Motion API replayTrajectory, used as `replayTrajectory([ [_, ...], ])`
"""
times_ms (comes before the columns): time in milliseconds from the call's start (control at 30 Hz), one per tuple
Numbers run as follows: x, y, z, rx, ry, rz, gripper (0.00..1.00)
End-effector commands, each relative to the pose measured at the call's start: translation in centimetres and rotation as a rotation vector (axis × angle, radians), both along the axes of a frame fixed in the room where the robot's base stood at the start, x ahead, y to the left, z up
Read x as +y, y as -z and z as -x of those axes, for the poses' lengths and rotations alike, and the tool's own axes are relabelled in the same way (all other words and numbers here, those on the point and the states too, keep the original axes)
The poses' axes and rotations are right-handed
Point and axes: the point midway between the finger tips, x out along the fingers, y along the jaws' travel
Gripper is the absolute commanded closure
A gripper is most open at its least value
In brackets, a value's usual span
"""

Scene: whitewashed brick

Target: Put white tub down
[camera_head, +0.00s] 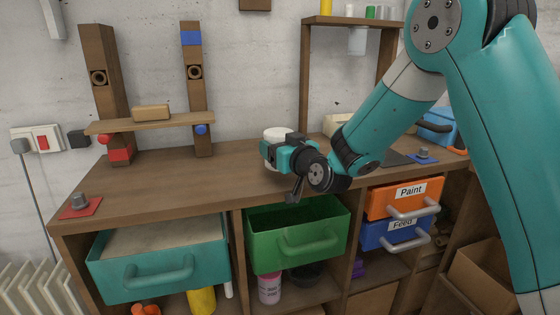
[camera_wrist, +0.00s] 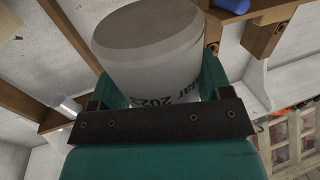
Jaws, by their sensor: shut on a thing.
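The white tub (camera_head: 277,134) is at my gripper, over the wooden workbench (camera_head: 190,178). My gripper (camera_head: 285,150) is shut on the tub, and its jaws hide much of the tub's side in the head view. In the wrist view the tub (camera_wrist: 150,45) fills the upper middle, with dark print low on its side. The gripper (camera_wrist: 155,110) shows just below it in that view. I cannot tell whether the tub's base touches the bench top.
An open green drawer (camera_head: 298,235) and an open teal drawer (camera_head: 160,270) stick out below the bench. A wooden rack (camera_head: 150,122) stands at the back left. A red pad (camera_head: 80,206) with a metal piece lies front left. The bench middle is clear.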

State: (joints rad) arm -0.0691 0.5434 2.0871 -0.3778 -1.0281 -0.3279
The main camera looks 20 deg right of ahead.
Motion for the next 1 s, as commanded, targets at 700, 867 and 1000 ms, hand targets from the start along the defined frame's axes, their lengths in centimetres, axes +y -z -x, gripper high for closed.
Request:
replayTrajectory([
  [700, 0.0, 3.4, 0.0, 0.001, 0.001, -0.001, 0.03],
  [867, 0.0, 3.4, 0.0, 0.001, 0.001, 0.0, 0.03],
  [1000, 0.0, 3.1, 0.0, 0.001, 0.001, -0.001, 0.03],
])
